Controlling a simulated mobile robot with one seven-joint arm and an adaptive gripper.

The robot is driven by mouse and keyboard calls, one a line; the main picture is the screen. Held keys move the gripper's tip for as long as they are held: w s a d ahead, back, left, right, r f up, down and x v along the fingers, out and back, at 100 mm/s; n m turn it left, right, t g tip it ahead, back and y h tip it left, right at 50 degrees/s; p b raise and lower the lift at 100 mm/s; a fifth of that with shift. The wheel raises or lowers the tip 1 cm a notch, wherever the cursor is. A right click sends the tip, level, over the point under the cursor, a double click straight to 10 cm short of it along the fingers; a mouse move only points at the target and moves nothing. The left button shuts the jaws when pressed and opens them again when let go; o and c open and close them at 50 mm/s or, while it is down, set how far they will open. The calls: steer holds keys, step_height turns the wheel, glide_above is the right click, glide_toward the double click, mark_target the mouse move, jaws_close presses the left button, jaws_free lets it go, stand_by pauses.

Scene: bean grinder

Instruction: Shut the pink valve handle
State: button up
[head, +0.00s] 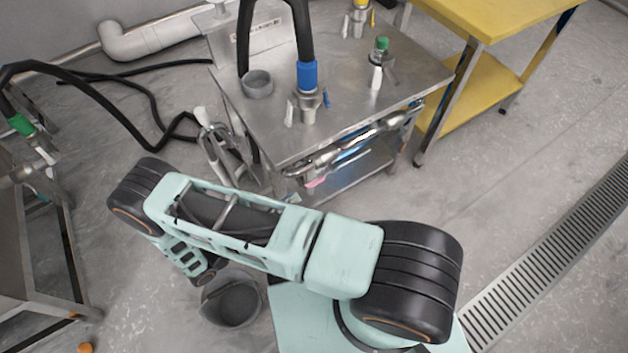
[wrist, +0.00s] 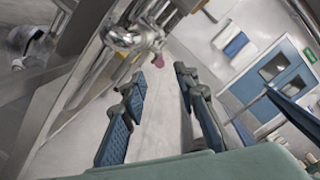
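The pink valve handle (head: 316,183) shows as a small pink patch below the metal pipework at the front edge of the steel table. In the wrist view the pink handle (wrist: 158,60) hangs beside a shiny metal pipe fitting (wrist: 125,30). My gripper (wrist: 158,80) is open, with its two blue-padded fingers apart and nothing between them. The handle appears beyond the fingertips, roughly between them, and apart from both. In the head view, I cannot make out the fingertips, and only a small part of the handle shows.
The steel table (head: 340,100) carries a blue-collared hose fitting (head: 308,80) and a green-topped valve (head: 378,62). A yellow table (head: 490,15) stands at the right. A dark bucket (head: 232,303) is on the floor by my arm.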

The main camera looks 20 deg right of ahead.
mark_target(314, 182)
steer(key=x, duration=0.9)
steer(key=shift+d, duration=0.1)
steer(key=shift+c, duration=0.3)
jaws_close()
